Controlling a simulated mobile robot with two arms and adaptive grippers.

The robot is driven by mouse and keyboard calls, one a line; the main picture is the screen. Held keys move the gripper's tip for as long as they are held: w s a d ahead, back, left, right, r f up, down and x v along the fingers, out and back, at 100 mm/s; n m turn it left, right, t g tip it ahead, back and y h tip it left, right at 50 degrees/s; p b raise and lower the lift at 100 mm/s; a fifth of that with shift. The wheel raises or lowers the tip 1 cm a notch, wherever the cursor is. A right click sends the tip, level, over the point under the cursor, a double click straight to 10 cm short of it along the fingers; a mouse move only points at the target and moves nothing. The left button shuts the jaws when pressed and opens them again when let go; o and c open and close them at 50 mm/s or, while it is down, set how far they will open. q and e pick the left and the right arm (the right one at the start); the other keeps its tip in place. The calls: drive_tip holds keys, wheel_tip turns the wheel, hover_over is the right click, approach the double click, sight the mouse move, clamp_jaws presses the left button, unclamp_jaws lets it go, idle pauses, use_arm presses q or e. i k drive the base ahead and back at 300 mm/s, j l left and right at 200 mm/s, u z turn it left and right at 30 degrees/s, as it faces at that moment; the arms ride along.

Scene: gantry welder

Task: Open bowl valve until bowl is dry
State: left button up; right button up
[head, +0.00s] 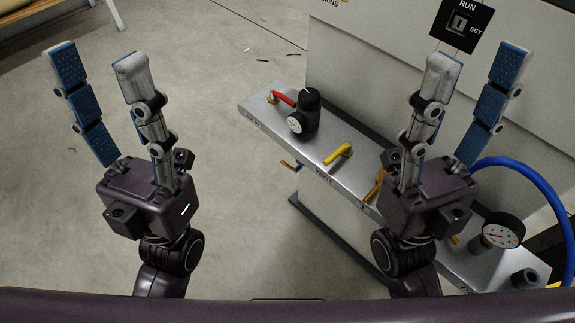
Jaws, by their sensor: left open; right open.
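A metal shelf (256,116) on the grey cabinet carries a black regulator (307,108) with a small round gauge (295,123). A red lever (284,98) is beside it. A yellow lever (339,153) sits mid-shelf near a "VENT" label; a second yellow-orange lever (374,188) is partly behind my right gripper. A small yellow handle (288,165) shows below the shelf edge. I cannot tell which one is the bowl valve, and no bowl is clearly visible. My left gripper (98,62) is open over bare floor. My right gripper (476,62) is open in front of the shelf, touching nothing visible.
A larger gauge (502,230) and a blue hose (541,185) are at the lower right. A RUN/SET key panel (462,24) is on the cabinet. A wooden bench (27,14) is at the upper left. The concrete floor (230,110) between is mostly clear, with small debris.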

sight(296, 170)
drive_tip(key=k, duration=1)
